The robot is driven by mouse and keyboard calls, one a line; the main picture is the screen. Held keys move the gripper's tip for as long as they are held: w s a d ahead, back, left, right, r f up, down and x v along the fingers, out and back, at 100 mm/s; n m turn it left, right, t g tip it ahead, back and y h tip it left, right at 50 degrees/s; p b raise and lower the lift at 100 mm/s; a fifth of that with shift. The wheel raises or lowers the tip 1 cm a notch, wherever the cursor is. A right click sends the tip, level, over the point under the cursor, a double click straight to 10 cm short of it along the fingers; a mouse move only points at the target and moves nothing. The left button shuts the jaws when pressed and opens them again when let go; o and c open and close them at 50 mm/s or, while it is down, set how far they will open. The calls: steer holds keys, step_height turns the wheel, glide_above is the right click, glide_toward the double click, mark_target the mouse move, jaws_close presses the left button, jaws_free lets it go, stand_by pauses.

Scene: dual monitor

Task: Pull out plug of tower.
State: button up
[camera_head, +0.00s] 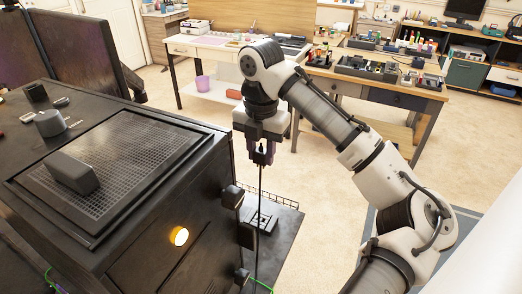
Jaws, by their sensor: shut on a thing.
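The dark tower (170,200) stands at the left, with a mesh top and a round orange light on its near face. My gripper (262,158) hangs pointing down off the tower's right side. It is shut on a black plug (263,157), which is small in this view. A dark cable (260,215) runs straight down from the plug. The plug looks apart from the tower's side, but I cannot judge the depth well.
Black box-shaped things (233,197) stick out by the tower's right edge. A dark rack (268,212) is low behind the cable. A grey box (71,172) lies on the mesh. Workbenches (380,85) stand at the back. Open floor (325,190) lies right of the gripper.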

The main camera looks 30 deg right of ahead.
mark_target(261, 150)
steer(key=shift+r+p, duration=1.55)
steer(key=shift+p, duration=0.25)
